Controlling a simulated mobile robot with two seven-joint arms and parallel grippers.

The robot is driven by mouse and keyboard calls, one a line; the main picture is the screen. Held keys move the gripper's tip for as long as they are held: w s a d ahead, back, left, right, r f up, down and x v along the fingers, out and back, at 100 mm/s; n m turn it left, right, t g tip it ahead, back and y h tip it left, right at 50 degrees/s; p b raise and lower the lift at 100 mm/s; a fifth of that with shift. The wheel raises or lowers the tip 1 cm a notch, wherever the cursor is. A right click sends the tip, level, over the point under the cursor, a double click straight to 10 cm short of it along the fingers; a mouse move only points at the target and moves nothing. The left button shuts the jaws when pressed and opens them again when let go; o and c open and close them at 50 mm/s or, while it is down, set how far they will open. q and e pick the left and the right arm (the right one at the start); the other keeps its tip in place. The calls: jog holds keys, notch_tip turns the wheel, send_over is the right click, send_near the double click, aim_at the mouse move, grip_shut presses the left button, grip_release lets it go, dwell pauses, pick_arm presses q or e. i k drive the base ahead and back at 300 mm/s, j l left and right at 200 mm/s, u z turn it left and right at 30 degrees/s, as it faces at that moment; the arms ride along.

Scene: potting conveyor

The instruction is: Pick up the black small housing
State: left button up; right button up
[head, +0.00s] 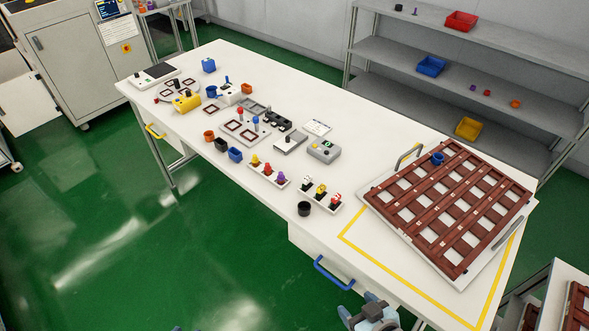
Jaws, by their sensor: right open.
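A small black round cup-shaped housing (304,208) stands on the white table near its front edge, left of the yellow-taped area. A second black cup-like piece (221,144) sits farther left, between an orange cup (209,136) and a blue cup (235,154). I cannot tell from this view which of the two is the small one. My right gripper (370,308) is at the bottom edge, partly cut off. It is open, in front of the table and well apart from both black pieces. My left gripper is not clearly seen.
A brown gridded tray (455,262) with a blue cup (437,159) lies on the right. A rack with colored knobs (321,196) stands next to the nearer black housing. A blue drawer handle (333,273) juts from the table front. The taped area's front is clear.

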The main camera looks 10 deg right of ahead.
aim_at(304, 207)
jog(key=i+j, duration=0.1)
jog(key=j, duration=1.15)
jog(key=i+z, duration=0.05)
